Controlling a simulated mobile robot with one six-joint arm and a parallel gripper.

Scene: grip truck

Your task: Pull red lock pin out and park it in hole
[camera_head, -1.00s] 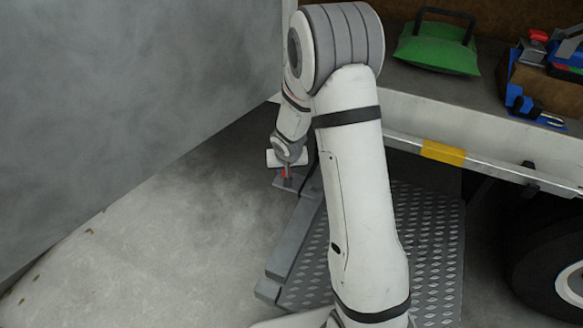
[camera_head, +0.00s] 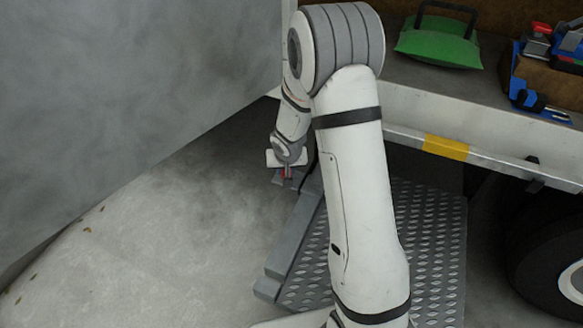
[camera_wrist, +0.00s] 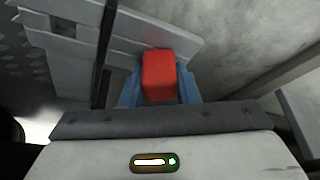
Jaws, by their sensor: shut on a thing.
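The red lock pin (camera_wrist: 158,75) shows as a red block-shaped head in the wrist view. My gripper (camera_wrist: 158,92) has its blue fingers on both sides of the head and is shut on it. In the head view the red head (camera_head: 287,172) is a small spot at the end of my arm, beside the grey metal bracket. The wrist view shows a grey bracket plate (camera_wrist: 190,48) just behind the head. The pin's shaft is hidden, so I cannot tell how deep it sits. I cannot make out the parking hole for certain.
A grey rail (camera_head: 290,245) runs beside a diamond-plate step (camera_head: 430,240). The truck bed (camera_head: 440,85) is at the right, with a green bag (camera_head: 437,48) and a tool box on it. A large grey panel (camera_head: 130,90) fills the left. A wheel (camera_head: 560,270) stands at lower right.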

